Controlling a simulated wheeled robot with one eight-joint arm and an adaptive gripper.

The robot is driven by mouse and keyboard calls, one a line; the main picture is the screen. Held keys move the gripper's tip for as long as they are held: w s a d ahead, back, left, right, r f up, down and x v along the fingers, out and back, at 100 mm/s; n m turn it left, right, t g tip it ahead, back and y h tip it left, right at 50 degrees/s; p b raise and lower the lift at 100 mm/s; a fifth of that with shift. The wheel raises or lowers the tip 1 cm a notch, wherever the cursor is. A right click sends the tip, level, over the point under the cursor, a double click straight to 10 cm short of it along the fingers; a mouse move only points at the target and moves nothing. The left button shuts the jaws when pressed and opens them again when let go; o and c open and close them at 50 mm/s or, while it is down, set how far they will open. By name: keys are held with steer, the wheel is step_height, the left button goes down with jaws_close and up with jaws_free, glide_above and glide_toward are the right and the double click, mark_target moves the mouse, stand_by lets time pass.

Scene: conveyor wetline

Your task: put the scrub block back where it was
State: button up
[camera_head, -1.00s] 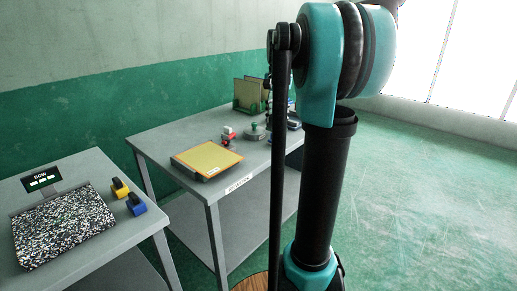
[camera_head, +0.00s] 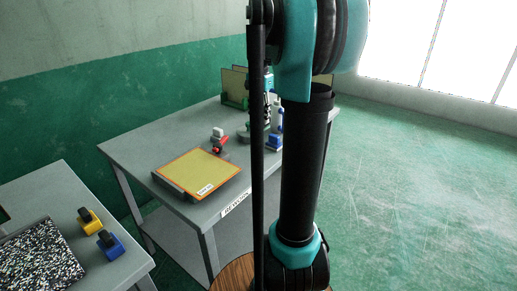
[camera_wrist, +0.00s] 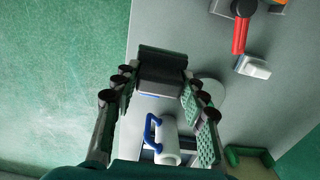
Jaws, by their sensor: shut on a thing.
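My gripper (camera_wrist: 158,82) shows in the wrist view with its two dark, padded fingers on either side of a dark block (camera_wrist: 162,62), which I take to be the scrub block. The fingers are shut on it near their tips. The block has a pale blue-grey lower edge and is above the grey table (camera_wrist: 290,85); whether it touches the top I cannot tell. In the head view my arm hides most of the gripper and the block.
A white cylinder with a blue handle (camera_wrist: 168,140), a pale round disc (camera_wrist: 212,92), a red-handled tool (camera_wrist: 240,35) and a green rack (camera_wrist: 235,156) are close by. A yellow board (camera_head: 200,172) lies at the table's near end. Yellow (camera_head: 90,221) and blue (camera_head: 110,244) blocks are on the left table.

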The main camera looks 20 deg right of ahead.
step_height(320, 180, down, 14)
stand_by(0.5)
steer(key=shift+f, duration=0.1)
steer(key=o, duration=1.2)
step_height(320, 180, up, 12)
steer(key=shift+r, duration=0.1)
